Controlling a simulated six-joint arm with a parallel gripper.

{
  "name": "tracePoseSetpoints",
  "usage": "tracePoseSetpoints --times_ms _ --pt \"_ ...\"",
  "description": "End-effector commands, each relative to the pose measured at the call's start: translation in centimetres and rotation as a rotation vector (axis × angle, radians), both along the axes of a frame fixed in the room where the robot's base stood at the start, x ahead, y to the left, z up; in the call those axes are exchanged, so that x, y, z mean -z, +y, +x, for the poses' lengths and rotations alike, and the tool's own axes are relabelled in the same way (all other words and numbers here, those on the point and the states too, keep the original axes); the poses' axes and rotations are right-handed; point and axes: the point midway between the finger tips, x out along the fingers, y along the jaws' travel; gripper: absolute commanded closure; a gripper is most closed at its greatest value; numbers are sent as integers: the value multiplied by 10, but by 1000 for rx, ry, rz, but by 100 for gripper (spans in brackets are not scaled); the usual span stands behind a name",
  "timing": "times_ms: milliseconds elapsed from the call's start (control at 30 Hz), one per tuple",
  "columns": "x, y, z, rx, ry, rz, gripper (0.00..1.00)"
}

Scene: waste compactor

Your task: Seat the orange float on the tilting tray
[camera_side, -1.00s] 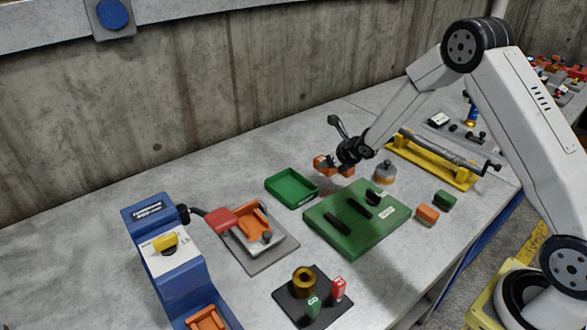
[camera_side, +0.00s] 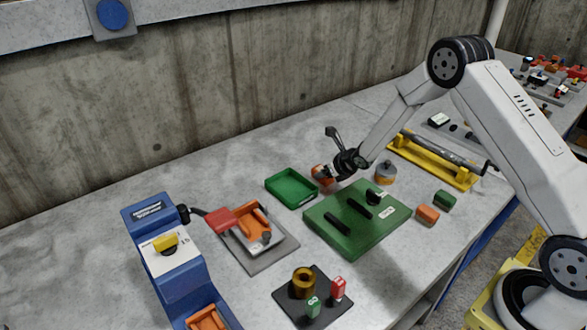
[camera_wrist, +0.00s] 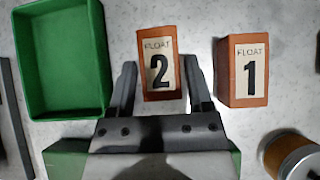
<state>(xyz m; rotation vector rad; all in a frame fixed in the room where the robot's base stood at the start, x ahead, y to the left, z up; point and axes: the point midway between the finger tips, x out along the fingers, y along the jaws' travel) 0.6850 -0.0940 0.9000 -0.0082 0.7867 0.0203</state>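An orange block labelled FLOAT 2 (camera_wrist: 160,85) stands between the two fingers of my gripper (camera_wrist: 162,88) in the wrist view. The fingers are open, with gaps on both sides of the block. A second orange block, FLOAT 1 (camera_wrist: 243,72), is just right of the right finger. In the side view my gripper (camera_side: 335,173) is low at an orange float (camera_side: 322,173); the other is hidden there. I cannot tell for sure which item is the tilting tray. An empty shallow green tray (camera_side: 268,184) lies left of the floats.
A green board (camera_side: 377,238) with black bars lies in front of my gripper. A grey-topped canister (camera_side: 386,172) stands close on the right. A red-and-orange fixture (camera_side: 255,225) and blue machine (camera_side: 170,255) are left.

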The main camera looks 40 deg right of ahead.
Motion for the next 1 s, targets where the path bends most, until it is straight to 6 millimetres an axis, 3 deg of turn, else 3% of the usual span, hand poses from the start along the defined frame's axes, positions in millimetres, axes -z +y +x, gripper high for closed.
tracePoseSetpoints --times_ms 67,567,1000 --pt "0 0 0 0 0 0 12" --pt "-4 0 -4 0 0 0 12" --pt "-32 -1 -32 0 -2 -1 12"
